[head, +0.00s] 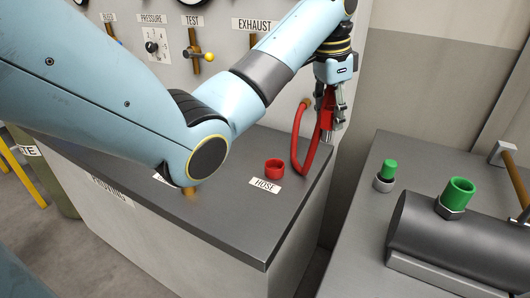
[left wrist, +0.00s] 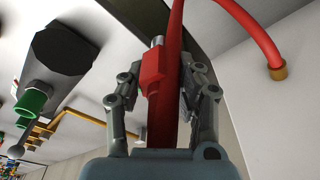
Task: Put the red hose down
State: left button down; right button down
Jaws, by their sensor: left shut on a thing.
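The red hose (head: 297,142) loops from a brass fitting on the panel, hangs down over the bench and rises to my left gripper (head: 332,118). My left gripper is shut on the hose's red end, above the bench's right edge. The left wrist view shows the red end piece (left wrist: 153,72) with a metal tip between the fingers of my left gripper (left wrist: 168,75). A red ring-shaped holder (head: 274,169) stands on the bench behind a white HOSE label (head: 265,185). It is left of the gripper and apart from the hose. My right gripper is not in view.
The grey bench top (head: 232,220) is clear at its front. On the right, a lower grey surface (head: 362,210) carries a dark cylinder (head: 440,228) with a green-topped port (head: 459,191) and a small green-capped fitting (head: 389,169). A gap separates the two.

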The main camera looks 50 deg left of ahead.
pick_arm(q)
jog(key=shift+s+f, duration=0.1)
jog(key=shift+f, duration=0.25)
jog(key=shift+s+a+f, duration=0.15)
jog(key=shift+s+f, duration=0.05)
jog(key=s+a+f+p, duration=0.1)
jog(key=a+f, duration=0.2)
jog(key=s+a+f, duration=0.2)
jog(key=a+f, duration=0.1)
jog(key=s+a+f+p, duration=0.1)
jog(key=s+a+f, duration=0.1)
jog(key=a+f, duration=0.1)
jog(key=shift+a+f+p, duration=0.3)
jog(key=shift+f+p, duration=0.05)
jog(key=shift+f, duration=0.35)
jog(key=shift+f, duration=0.15)
